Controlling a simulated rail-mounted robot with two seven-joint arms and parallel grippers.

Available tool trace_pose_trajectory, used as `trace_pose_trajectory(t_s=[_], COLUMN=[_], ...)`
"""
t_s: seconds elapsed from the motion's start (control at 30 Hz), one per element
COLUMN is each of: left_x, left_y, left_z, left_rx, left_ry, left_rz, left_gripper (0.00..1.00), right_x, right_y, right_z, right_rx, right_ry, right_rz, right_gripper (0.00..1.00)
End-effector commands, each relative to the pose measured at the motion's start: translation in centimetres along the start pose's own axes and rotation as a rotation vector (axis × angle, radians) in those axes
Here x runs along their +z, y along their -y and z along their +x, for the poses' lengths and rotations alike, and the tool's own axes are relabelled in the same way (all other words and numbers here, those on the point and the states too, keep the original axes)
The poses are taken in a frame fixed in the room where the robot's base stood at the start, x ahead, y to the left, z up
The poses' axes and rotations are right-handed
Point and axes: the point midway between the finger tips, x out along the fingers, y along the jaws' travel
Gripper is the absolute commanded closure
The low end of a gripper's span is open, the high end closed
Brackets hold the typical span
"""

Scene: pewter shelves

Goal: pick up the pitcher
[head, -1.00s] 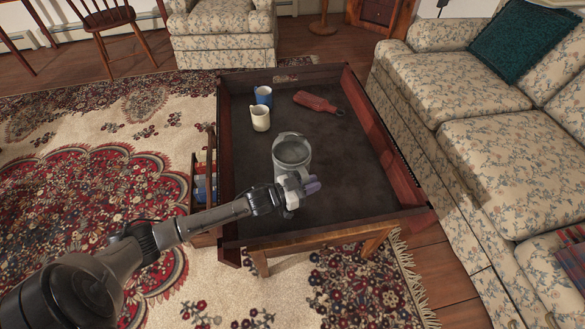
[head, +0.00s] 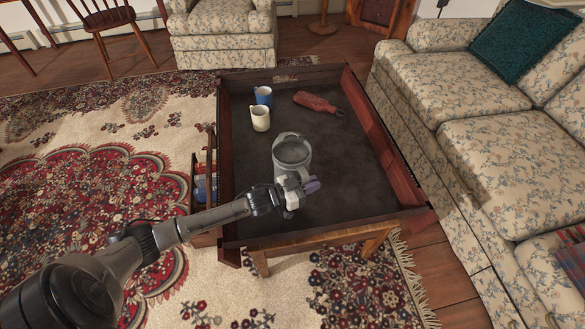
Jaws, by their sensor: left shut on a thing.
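The pitcher (head: 291,154) is a grey-white, round-mouthed vessel standing upright on the dark top of the coffee table (head: 345,165), near its front middle. My left gripper (head: 299,189) is at the pitcher's near side, with my arm reaching in from the lower left. It is shut on the pitcher's near side, seemingly at the handle, which the gripper mostly hides. I cannot tell whether the pitcher's base is clear of the table. My right gripper does not show.
A cream mug (head: 260,118), a blue mug (head: 263,96) and a red bottle-like object (head: 315,102) stand or lie further back on the table. The table has raised wooden sides (head: 380,140). A floral sofa (head: 470,110) is at the right. The table's right half is mostly clear.

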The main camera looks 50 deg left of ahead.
Motion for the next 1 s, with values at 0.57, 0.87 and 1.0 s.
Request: trace_pose_trajectory(t_s=[0.57, 0.87, 1.0], left_x=[-0.5, -3.0, -4.5], left_y=[0.1, 0.1, 0.1], left_z=[0.1, 0.1, 0.1], left_rx=[0.002, 0.001, 0.001], left_ry=[-0.009, -0.010, -0.010], left_rz=[0.008, 0.009, 0.009], left_gripper=[1.00, 1.00, 1.00], right_x=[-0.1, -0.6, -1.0], right_y=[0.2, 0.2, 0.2], right_z=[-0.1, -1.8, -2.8], right_rx=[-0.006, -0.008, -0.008], right_ry=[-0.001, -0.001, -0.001], right_rz=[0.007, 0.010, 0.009], right_gripper=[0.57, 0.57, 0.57])
